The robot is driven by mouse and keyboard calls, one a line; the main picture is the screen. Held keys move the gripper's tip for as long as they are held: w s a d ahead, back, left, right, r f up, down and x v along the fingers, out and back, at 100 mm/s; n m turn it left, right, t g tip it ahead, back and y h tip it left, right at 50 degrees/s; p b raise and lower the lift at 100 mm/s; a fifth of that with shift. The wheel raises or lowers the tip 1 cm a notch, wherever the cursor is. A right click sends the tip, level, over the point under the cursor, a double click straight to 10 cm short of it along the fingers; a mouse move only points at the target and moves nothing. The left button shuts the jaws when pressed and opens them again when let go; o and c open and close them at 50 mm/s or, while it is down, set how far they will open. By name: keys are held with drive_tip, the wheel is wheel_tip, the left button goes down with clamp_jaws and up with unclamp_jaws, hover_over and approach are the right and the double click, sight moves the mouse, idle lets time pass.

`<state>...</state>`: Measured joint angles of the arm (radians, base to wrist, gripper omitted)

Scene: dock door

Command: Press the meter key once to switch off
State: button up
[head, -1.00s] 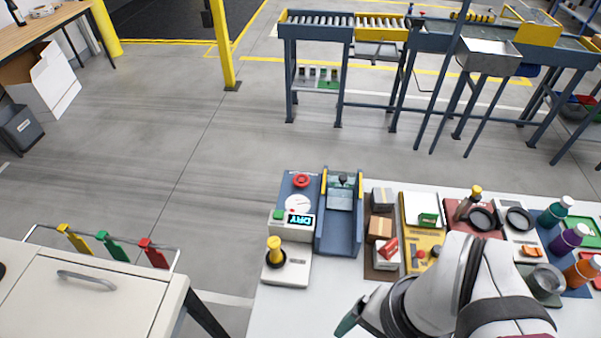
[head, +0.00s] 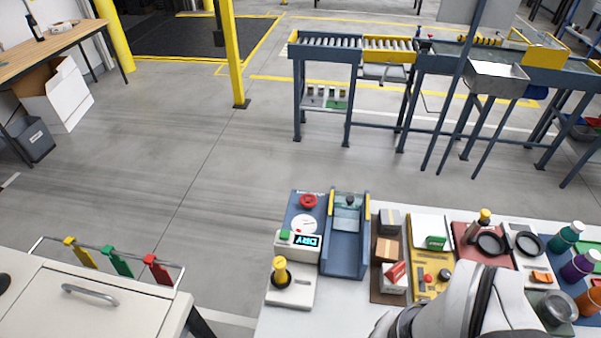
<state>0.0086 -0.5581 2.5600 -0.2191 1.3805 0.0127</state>
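The meter (head: 299,245) is a pale box on the white table, with a green key (head: 285,235) on its top left. Its dark display (head: 308,241) is lit with cyan letters that look like DRY. Nothing covers the key. My gripper is out of the picture. Only a white and grey part of my arm shows at the bottom edge, to the right of the meter, so whether the gripper is open or shut is hidden.
A blue panel with a red knob (head: 308,201) and a white dial stands behind the meter. A yellow-topped plunger (head: 280,269) stands in front. A blue chute (head: 346,243), small boxes (head: 387,248) and bottles (head: 566,238) lie to the right. Colored tags (head: 117,261) hang at left.

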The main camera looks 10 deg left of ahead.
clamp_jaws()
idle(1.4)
